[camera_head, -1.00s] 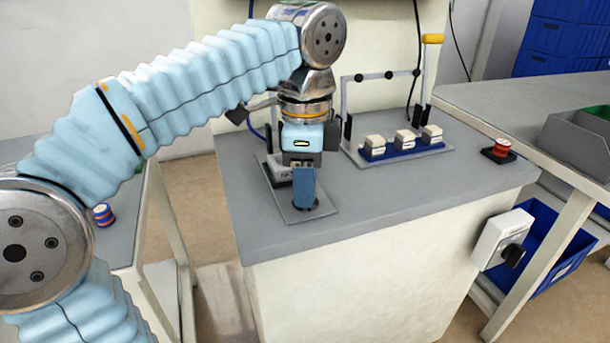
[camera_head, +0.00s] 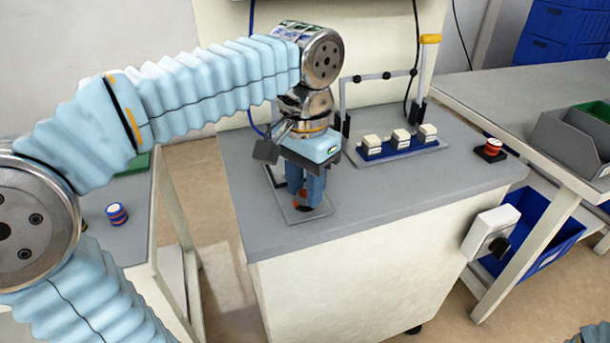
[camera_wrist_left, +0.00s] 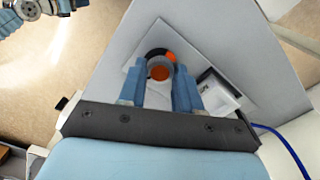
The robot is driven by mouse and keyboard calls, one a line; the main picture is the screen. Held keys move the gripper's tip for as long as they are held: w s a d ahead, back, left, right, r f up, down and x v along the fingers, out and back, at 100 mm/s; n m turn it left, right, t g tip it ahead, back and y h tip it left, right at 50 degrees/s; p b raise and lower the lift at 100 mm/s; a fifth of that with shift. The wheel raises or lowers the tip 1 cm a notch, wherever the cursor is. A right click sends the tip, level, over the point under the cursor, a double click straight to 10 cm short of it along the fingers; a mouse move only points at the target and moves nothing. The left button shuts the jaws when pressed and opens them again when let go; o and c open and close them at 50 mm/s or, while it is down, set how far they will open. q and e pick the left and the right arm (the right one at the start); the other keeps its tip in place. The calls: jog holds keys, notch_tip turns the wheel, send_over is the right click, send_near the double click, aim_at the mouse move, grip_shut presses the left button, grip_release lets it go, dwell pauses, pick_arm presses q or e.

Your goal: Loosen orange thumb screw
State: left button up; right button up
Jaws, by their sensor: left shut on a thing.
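The orange thumb screw (camera_head: 301,199) stands on a small grey base plate (camera_head: 292,213) near the front left of the grey bench. My left gripper (camera_head: 306,197) points down over the plate, its blue fingers on either side of the screw. In the left wrist view, the fingers of my left gripper (camera_wrist_left: 158,88) are shut on a grey round piece with an orange end, the thumb screw (camera_wrist_left: 160,73). More orange shows just behind it. The fingers partly hide the screw in the head view. My right gripper does not show.
A white labelled block (camera_wrist_left: 218,93) stands close beside the fingers. Behind are a rack with white blocks on a blue strip (camera_head: 400,150) and a red button (camera_head: 492,147). A switch box (camera_head: 490,232) hangs on the bench side. The bench's front right is clear.

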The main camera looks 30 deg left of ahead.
aim_at(305, 193)
pick_arm(q)
jog(key=shift+n+p, duration=0.7)
jog(key=shift+n, duration=1.5)
jog(key=o, duration=1)
jog(key=shift+o, duration=0.2)
jog(key=shift+r, duration=0.15)
notch_tip(305, 193, up, 14)
jog(key=p, duration=0.1)
jog(key=shift+f, duration=0.2)
